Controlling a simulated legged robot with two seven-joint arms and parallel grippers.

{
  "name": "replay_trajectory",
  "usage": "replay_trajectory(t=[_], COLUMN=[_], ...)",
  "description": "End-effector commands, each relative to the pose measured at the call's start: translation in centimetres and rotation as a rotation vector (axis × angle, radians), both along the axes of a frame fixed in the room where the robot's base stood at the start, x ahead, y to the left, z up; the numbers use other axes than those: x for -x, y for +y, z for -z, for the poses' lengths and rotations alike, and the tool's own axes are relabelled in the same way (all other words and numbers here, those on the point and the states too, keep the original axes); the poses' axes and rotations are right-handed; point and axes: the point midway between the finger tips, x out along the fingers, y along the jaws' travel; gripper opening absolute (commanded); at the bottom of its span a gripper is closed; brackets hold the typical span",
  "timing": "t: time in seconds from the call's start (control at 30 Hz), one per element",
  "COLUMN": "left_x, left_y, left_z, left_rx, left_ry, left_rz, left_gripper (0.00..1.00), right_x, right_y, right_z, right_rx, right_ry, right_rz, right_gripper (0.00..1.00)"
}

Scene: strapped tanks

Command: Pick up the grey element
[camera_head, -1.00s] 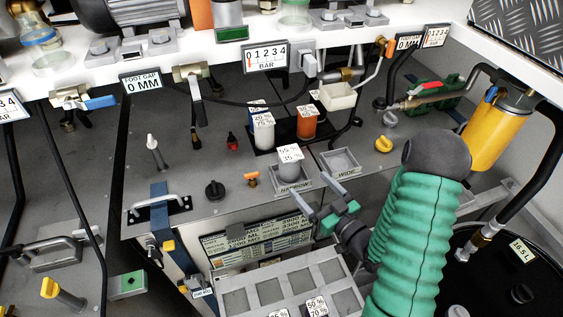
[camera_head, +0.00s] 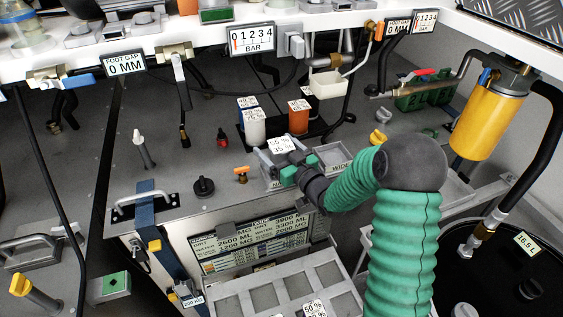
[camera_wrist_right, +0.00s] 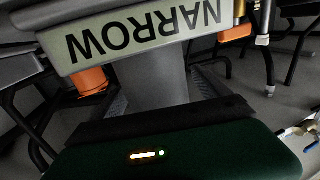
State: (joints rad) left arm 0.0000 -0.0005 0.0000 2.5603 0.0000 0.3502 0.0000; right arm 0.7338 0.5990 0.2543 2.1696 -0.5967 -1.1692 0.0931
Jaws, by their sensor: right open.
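The grey element (camera_head: 281,147), with a white number label on top, stands upright in the tray marked NARROW (camera_head: 269,183). My right gripper (camera_head: 281,157) is open, with its fingers reaching to either side of the grey element. In the right wrist view the grey element (camera_wrist_right: 152,80) fills the middle behind the tray's NARROW plate (camera_wrist_right: 140,36). Whether either finger touches it cannot be told. The gripper's green body hides the element's lower part in the head view. My left gripper is not in view.
A tray marked WIDE (camera_head: 333,158) sits beside on the right. A white element (camera_head: 254,132) and an orange element (camera_head: 298,121) stand just behind. A compartmented grey rack (camera_head: 262,297) is in front. A white shelf (camera_head: 200,47) with gauges crosses above.

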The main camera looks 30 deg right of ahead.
Motion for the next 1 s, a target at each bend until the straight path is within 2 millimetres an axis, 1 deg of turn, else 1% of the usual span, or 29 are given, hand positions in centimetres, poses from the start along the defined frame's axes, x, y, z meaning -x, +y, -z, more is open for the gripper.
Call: replay_trajectory(t=[0.07, 0.2, 0.23, 0.87, 0.9, 1.0], left_x=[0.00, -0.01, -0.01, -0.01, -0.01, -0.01], left_y=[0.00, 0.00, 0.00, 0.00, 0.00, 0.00], left_z=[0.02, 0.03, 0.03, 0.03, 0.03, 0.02], left_rx=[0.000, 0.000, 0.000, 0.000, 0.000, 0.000], left_ry=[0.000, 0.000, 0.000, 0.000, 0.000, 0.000], left_rz=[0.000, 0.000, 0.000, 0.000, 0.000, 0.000], left_gripper=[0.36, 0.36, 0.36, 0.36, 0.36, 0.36], right_x=[-0.36, -0.26, -0.23, -0.25, -0.24, -0.26], right_y=[-0.07, -0.09, -0.09, -0.05, -0.05, -0.05], right_z=[0.07, 0.04, 0.02, 0.07, 0.07, -0.05], right_rx=[-0.001, 0.000, 0.000, -0.001, -0.001, 0.000], right_ry=[0.001, 0.000, 0.000, 0.000, 0.001, -0.002], right_rz=[0.001, 0.001, 0.001, 0.001, 0.001, 0.000], right_gripper=[0.87, 0.87, 0.86, 0.03, 0.00, 0.00])
